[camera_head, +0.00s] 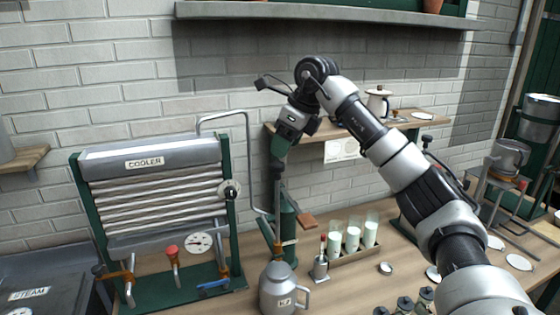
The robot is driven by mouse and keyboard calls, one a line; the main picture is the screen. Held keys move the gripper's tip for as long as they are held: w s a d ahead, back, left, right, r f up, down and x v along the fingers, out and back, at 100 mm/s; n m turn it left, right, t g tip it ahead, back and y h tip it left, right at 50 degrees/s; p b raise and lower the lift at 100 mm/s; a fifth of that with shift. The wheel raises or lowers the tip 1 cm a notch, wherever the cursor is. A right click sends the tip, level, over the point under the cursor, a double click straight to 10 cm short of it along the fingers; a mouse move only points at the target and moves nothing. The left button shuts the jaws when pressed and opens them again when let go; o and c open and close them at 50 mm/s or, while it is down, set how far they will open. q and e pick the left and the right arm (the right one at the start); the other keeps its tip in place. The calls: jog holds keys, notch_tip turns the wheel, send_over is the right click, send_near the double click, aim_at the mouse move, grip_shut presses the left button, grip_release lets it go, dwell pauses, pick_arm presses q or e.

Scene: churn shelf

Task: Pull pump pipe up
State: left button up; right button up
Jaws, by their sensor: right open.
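The pump stands on the wooden counter right of the cooler, with a green cylinder (287,238) and a thin upright grey pipe (277,195) beside it. My left gripper is not in view.
The cooler (150,156) stands close on the left, with a bent grey tube (247,150) between it and the pump. A metal jug (280,291) stands in front. Milk glasses (352,238) stand in a rack to the right. A wall shelf (325,12) runs overhead.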

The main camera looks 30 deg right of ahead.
jog(key=v, duration=0.5)
jog(key=shift+s+r+b, duration=0.1)
jog(key=shift+r+b, duration=0.25)
